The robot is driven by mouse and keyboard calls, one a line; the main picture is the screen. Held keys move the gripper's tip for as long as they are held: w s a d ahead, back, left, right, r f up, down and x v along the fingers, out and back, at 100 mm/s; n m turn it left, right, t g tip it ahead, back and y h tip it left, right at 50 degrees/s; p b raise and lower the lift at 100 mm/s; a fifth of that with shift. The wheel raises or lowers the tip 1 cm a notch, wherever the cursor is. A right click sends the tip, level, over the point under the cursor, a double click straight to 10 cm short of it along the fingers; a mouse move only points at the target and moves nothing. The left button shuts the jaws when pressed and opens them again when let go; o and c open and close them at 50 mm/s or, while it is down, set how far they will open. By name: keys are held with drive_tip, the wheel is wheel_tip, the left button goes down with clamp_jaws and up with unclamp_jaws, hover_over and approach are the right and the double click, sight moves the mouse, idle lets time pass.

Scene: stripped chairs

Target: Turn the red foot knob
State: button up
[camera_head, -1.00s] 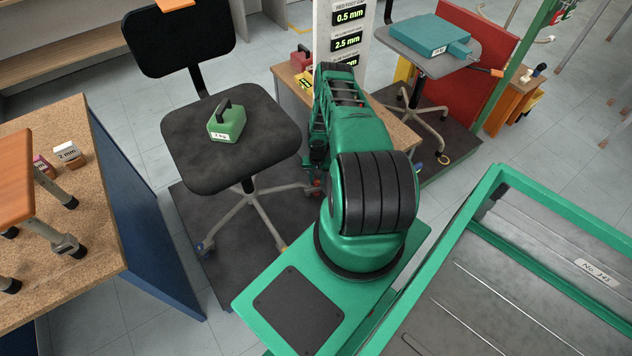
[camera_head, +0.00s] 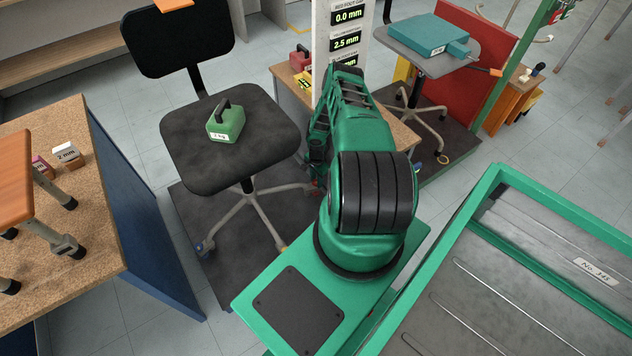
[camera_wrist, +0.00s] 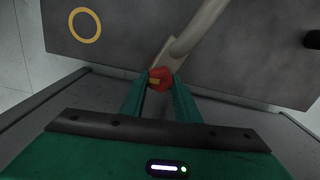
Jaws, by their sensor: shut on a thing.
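The red foot knob (camera_wrist: 160,78) shows in the wrist view at the end of a pale chair-base leg (camera_wrist: 196,30). My gripper (camera_wrist: 160,88) has its two green fingers closed on the knob from either side. In the head view a small bit of red shows low beside my arm, near the leg of the black chair (camera_head: 232,150); my arm hides most of it. A display post (camera_head: 344,42) at the back reads 0.0 mm under its red foot gap label and 2.5 mm below that; a lower reading is partly covered by my arm.
A green weight (camera_head: 226,124) rests on the black seat. A cork-topped bench (camera_head: 60,265) stands at left, a green-framed table (camera_head: 520,290) at right. A grey chair with a teal box (camera_head: 432,36) is behind. A yellow ring (camera_wrist: 85,24) marks the dark board.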

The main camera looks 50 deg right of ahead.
sight(316, 181)
drive_tip(key=shift+w+m, duration=0.15)
drive_tip(key=shift+m, duration=0.45)
drive_tip(key=o, duration=1)
drive_tip(key=shift+o, duration=0.2)
wheel_tip(316, 181, up, 11)
drive_tip(key=shift+f, duration=0.15)
